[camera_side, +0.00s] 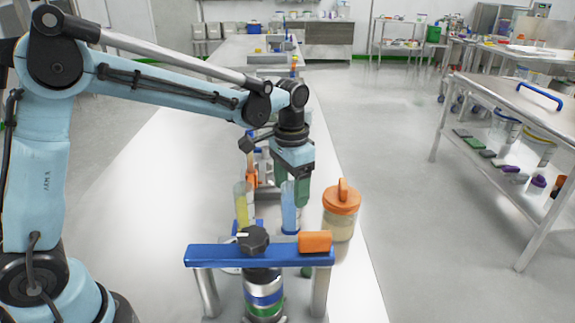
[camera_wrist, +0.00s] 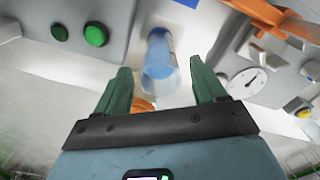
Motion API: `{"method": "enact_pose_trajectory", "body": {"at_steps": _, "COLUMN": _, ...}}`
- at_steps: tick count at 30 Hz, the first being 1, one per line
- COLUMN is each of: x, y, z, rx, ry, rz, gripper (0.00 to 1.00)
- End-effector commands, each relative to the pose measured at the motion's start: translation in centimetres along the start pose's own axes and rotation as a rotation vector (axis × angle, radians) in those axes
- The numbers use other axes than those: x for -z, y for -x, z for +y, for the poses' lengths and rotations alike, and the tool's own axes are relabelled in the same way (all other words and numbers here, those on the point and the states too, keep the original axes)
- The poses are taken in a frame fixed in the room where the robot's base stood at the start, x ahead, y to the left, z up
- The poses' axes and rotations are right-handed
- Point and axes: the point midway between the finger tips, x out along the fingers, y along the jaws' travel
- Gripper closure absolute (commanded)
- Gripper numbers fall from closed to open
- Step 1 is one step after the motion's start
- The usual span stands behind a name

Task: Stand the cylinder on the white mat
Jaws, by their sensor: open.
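A clear blue cylinder (camera_side: 289,210) stands upright on the white table in the side view, and it also shows in the wrist view (camera_wrist: 159,57). A yellow cylinder (camera_side: 242,206) stands to its left; I cannot tell which cylinder the task means. My gripper (camera_side: 292,188) points down close to the blue cylinder. In the wrist view my gripper (camera_wrist: 160,65) has its green fingers wide apart, with the blue cylinder seen between them; no contact is visible. I cannot make out a white mat against the white tabletop.
A jar with an orange lid (camera_side: 341,205) stands just right of the blue cylinder. A blue-barred frame with a black knob (camera_side: 258,252) stands in front. A box with green buttons (camera_wrist: 80,28) and a gauge (camera_wrist: 247,82) flank the cylinder. The table's left part is clear.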

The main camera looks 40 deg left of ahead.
Motion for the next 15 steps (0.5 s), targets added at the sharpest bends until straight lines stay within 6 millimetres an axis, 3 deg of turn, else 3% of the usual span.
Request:
{"method": "enact_pose_trajectory", "body": {"at_steps": 9, "x": 0.0, "y": 6.0, "z": 0.0, "rx": 0.0, "ry": 0.0, "rz": 0.0, "gripper": 0.3}}
{"method": "enact_pose_trajectory", "body": {"at_steps": 15, "x": 0.0, "y": 8.6, "z": 0.0, "rx": 0.0, "ry": 0.0, "rz": 0.0, "gripper": 0.3}}
